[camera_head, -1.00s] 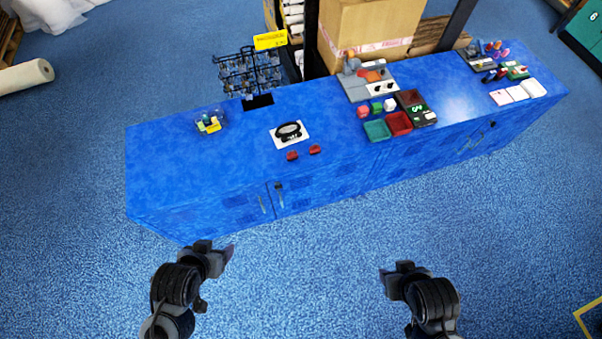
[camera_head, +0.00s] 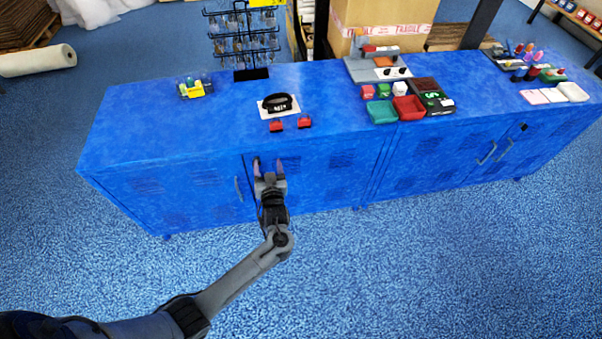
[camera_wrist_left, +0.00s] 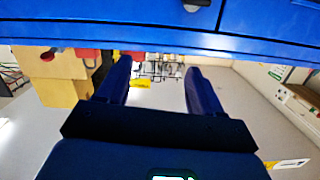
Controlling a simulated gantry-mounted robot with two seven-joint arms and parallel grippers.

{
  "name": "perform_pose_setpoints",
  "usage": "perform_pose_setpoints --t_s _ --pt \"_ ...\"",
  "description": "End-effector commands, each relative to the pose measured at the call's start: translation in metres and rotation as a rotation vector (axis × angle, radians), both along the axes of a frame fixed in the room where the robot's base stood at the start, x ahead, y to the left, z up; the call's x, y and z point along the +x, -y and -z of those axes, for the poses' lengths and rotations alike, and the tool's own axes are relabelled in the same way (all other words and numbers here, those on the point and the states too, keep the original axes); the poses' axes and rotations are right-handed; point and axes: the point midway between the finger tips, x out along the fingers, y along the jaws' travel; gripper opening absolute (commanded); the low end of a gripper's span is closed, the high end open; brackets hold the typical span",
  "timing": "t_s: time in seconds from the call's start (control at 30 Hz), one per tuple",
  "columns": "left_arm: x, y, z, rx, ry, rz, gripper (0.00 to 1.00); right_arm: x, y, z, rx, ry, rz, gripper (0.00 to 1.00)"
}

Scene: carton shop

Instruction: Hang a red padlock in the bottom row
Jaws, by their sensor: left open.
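Two red padlocks, the left one (camera_head: 276,126) and the right one (camera_head: 304,122), lie side by side near the front edge of the blue cabinet top, in front of a white card. A wire rack (camera_head: 243,40) with several rows of hooks and hanging padlocks stands at the back left; its top is cut off. My left gripper (camera_head: 267,166) is open and empty, in front of the cabinet door, below the padlocks. In the left wrist view its two fingers (camera_wrist_left: 160,75) are apart with nothing between them. My right gripper is out of view.
A black strap-like item (camera_head: 278,104) sits on the white card. A small clear tray (camera_head: 195,88) stands to the left. Green (camera_head: 381,112) and red (camera_head: 408,108) bins stand to the right. The cabinet's front edge lies above my left gripper.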

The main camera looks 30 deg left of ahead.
Motion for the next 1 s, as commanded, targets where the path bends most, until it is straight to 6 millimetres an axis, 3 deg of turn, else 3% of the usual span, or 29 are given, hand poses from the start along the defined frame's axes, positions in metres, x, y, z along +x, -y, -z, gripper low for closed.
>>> perform_pose_setpoints --t_s 0.03,0.2,0.57,1.0 --pt "0.015 0.001 0.012 0.002 0.025 0.000 0.66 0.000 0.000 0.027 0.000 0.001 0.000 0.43" --pt "0.046 0.004 -0.004 0.001 0.100 0.005 0.66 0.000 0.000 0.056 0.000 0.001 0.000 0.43" --pt "0.067 0.000 -0.020 0.000 0.148 0.006 0.66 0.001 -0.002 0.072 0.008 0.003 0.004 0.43" --pt "0.100 -0.030 -0.017 0.001 0.148 0.006 0.66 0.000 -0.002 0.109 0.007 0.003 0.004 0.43"
